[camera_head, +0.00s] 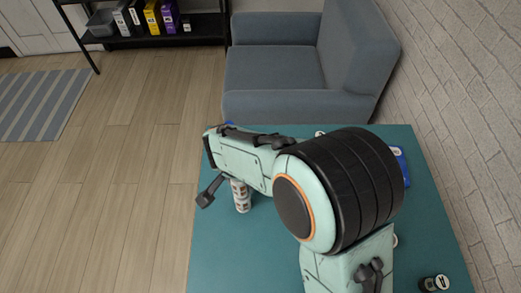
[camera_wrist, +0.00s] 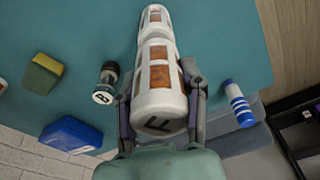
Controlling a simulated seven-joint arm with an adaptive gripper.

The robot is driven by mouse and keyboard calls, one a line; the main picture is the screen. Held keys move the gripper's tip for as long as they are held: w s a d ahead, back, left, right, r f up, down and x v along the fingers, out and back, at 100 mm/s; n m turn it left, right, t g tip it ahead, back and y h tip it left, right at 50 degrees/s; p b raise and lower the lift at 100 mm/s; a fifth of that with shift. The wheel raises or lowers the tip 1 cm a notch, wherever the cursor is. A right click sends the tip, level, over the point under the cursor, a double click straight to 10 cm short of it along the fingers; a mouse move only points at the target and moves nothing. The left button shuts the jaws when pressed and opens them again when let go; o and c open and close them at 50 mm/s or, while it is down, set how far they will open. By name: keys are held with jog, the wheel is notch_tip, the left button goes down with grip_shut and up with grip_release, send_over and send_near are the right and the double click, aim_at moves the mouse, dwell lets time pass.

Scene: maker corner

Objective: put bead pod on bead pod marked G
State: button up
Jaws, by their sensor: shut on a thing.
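My gripper (camera_wrist: 160,78) is shut on a white bead pod with orange-brown windows and a dark F on its end cap (camera_wrist: 160,115). Another white pod with orange-brown windows (camera_wrist: 154,17) shows just beyond it, nearly in line with its far end. No letter shows on that farther pod, and I cannot tell whether the two touch. In the head view, my gripper (camera_head: 222,187) is over the left part of the teal table, with white pod surface (camera_head: 241,196) below it; my arm hides much there.
On the teal table (camera_head: 225,255), the wrist view shows a dark-topped jar marked B (camera_wrist: 106,83), a yellow-green sponge (camera_wrist: 41,73), a blue box (camera_wrist: 70,135) and a blue-striped white cylinder (camera_wrist: 238,104). A black item (camera_head: 434,283) stands at front right. A grey armchair (camera_head: 275,68) stands behind.

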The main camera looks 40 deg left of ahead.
jog(key=shift+f, duration=0.85)
jog(key=shift+f, duration=0.2)
jog(key=o, duration=1.2)
jog(key=shift+c, duration=0.2)
